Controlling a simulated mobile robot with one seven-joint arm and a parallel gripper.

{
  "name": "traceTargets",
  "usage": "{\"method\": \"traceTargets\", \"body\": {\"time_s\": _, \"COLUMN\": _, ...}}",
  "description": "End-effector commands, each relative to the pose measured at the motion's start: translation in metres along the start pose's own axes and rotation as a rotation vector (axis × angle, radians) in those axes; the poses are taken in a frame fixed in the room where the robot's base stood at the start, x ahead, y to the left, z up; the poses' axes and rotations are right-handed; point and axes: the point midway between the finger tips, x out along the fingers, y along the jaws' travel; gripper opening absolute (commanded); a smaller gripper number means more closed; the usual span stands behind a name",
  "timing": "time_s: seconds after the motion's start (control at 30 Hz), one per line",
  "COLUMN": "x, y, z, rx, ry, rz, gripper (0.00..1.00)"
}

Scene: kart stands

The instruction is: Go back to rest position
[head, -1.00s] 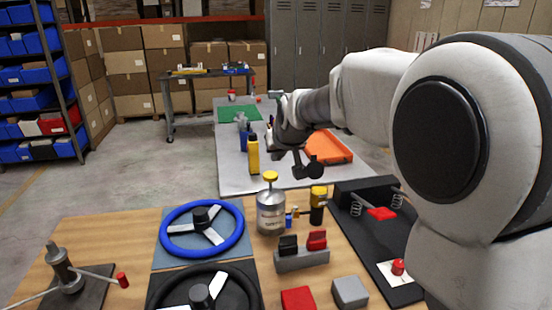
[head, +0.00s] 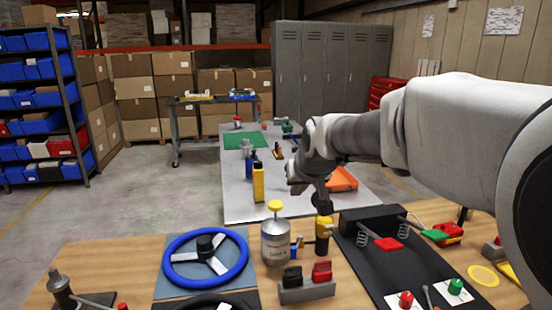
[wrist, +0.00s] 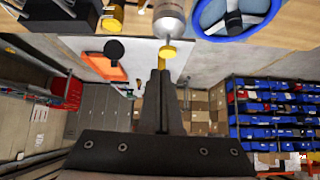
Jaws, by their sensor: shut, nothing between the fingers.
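My gripper (head: 322,192) hangs at the end of my arm in the head view, above the far edge of the wooden bench and in front of the grey table. In the wrist view my gripper (wrist: 163,76) has its two dark fingers pressed together with nothing between them. The yellow-capped silver bottle (head: 275,242) stands on the bench to the left of it; in the wrist view the bottle (wrist: 168,22) shows upside down just beyond the fingertips. I cannot tell the exact gap between them.
The bench holds a blue steering wheel (head: 204,258), a yellow-topped item (head: 323,228), a red and black switch block (head: 306,288) and a black pedal board (head: 372,262). An orange tray (head: 343,179) lies on the grey table (head: 236,205). The floor at left is clear.

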Motion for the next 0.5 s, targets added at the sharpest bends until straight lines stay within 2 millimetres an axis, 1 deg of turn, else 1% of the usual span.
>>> {"method": "traceTargets", "body": {"time_s": 0.03, "x": -0.023, "y": 0.007, "z": 0.010, "rx": 0.012, "ry": -0.010, "rz": 0.006, "gripper": 0.00}}
{"method": "traceTargets", "body": {"time_s": 0.1, "x": -0.048, "y": 0.014, "z": 0.029, "rx": 0.025, "ry": -0.034, "rz": 0.013, "gripper": 0.00}}
{"method": "traceTargets", "body": {"time_s": 0.17, "x": -0.068, "y": 0.019, "z": 0.047, "rx": 0.037, "ry": -0.055, "rz": 0.020, "gripper": 0.00}}
{"method": "traceTargets", "body": {"time_s": 0.2, "x": -0.081, "y": 0.022, "z": 0.059, "rx": 0.044, "ry": -0.068, "rz": 0.025, "gripper": 0.00}}
{"method": "traceTargets", "body": {"time_s": 0.27, "x": -0.099, "y": 0.026, "z": 0.079, "rx": 0.054, "ry": -0.089, "rz": 0.032, "gripper": 0.00}}
{"method": "traceTargets", "body": {"time_s": 0.3, "x": -0.110, "y": 0.028, "z": 0.092, "rx": 0.061, "ry": -0.102, "rz": 0.037, "gripper": 0.00}}
{"method": "traceTargets", "body": {"time_s": 0.37, "x": -0.126, "y": 0.031, "z": 0.113, "rx": 0.071, "ry": -0.123, "rz": 0.046, "gripper": 0.00}}
{"method": "traceTargets", "body": {"time_s": 0.4, "x": -0.136, "y": 0.032, "z": 0.127, "rx": 0.077, "ry": -0.137, "rz": 0.052, "gripper": 0.00}}
{"method": "traceTargets", "body": {"time_s": 0.47, "x": -0.150, "y": 0.035, "z": 0.148, "rx": 0.088, "ry": -0.157, "rz": 0.062, "gripper": 0.00}}
{"method": "traceTargets", "body": {"time_s": 0.5, "x": -0.158, "y": 0.035, "z": 0.162, "rx": 0.094, "ry": -0.172, "rz": 0.068, "gripper": 0.00}}
